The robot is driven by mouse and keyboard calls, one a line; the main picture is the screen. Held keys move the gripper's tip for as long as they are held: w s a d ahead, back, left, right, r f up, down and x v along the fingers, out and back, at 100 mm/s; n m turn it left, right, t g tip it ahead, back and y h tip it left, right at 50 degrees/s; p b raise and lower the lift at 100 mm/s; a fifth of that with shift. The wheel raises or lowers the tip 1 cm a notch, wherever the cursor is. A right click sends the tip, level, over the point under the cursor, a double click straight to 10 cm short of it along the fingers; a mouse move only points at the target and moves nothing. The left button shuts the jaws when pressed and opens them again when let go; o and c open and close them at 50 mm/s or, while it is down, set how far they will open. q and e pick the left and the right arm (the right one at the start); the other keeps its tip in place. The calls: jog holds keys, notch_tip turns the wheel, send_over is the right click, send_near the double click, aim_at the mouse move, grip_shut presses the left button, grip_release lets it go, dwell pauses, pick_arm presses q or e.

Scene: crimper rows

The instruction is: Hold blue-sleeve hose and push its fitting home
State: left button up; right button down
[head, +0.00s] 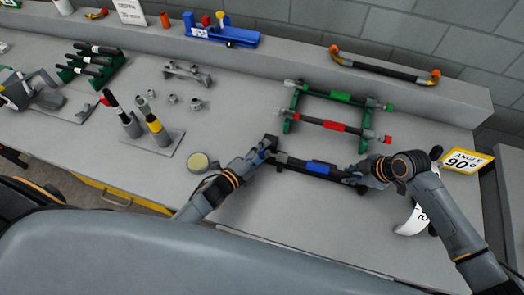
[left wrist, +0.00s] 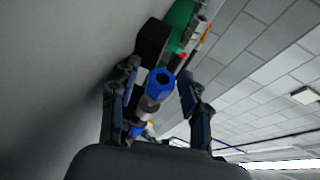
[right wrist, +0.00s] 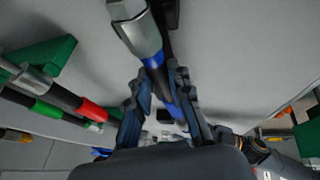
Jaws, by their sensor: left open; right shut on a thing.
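The blue-sleeve hose (head: 321,168) is black with a blue band and lies roughly level at the front of the bench. My right gripper (head: 372,176) is shut on it towards its right end; the right wrist view shows the fingers (right wrist: 162,105) closed about the hose, with a grey metal part (right wrist: 135,30) further along. My left gripper (head: 264,150) is open at the left end. In the left wrist view, a blue hexagonal fitting (left wrist: 162,82) shows between the spread fingers, apart from them. How deep the fitting is seated cannot be told.
A green rack (head: 288,124) behind holds a green-sleeve hose (head: 340,97) and a red-sleeve hose (head: 335,125). A round tin (head: 199,162) stands left of my left gripper. Upright tools (head: 157,130) stand further left.

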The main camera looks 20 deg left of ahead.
aim_at(268, 157)
pick_arm(q)
grip_shut()
jog(key=shift+d, duration=1.5)
grip_release()
jog(key=v, duration=1.2)
